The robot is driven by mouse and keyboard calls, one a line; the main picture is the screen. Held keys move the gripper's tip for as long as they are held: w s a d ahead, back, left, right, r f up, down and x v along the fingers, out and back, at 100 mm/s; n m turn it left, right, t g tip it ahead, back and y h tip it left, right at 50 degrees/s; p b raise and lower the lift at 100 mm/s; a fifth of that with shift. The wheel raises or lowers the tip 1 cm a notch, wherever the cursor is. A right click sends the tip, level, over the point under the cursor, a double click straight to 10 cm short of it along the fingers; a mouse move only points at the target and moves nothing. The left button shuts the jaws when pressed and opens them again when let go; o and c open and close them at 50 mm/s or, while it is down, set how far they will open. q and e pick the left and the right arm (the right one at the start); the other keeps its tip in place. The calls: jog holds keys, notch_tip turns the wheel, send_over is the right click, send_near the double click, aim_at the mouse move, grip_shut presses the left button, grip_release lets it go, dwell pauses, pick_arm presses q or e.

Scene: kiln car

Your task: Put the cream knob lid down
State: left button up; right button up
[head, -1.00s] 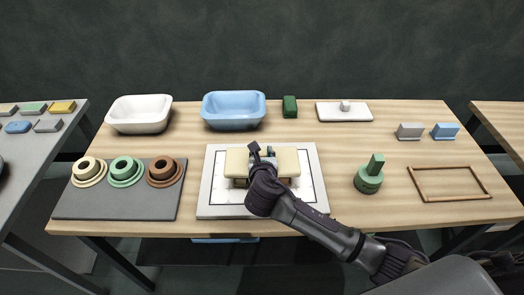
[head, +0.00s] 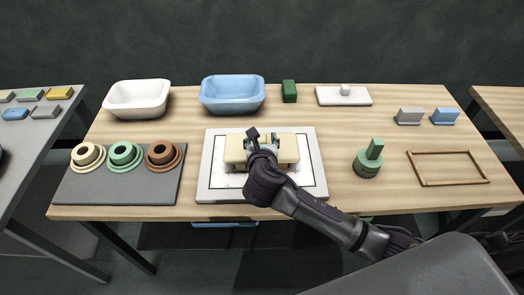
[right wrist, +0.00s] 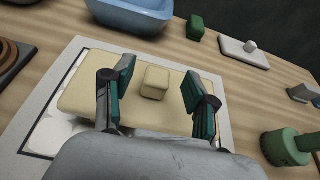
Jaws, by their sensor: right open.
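The cream knob lid (head: 288,150) is a wide cream slab over the white board with a thin black outline (head: 208,165). In the right wrist view the lid (right wrist: 90,98) shows its square knob (right wrist: 155,82) standing up between my fingers. My right gripper (head: 262,143) is over the lid; in the right wrist view it (right wrist: 158,95) is open, with a finger on each side of the knob and gaps between. What lies beneath the lid is mostly hidden; pale round shapes (right wrist: 50,135) show at its left edge. My left gripper is not in view.
A grey mat (head: 120,192) with several ringed pieces lies left. A white basin (head: 137,97), blue basin (head: 232,93), green block (head: 289,91) and white slab with knob (head: 343,96) stand behind. A green handled piece (head: 367,164) and wooden frame (head: 447,183) are right.

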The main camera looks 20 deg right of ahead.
jog(key=v, duration=0.9)
jog(key=shift+s, duration=0.15)
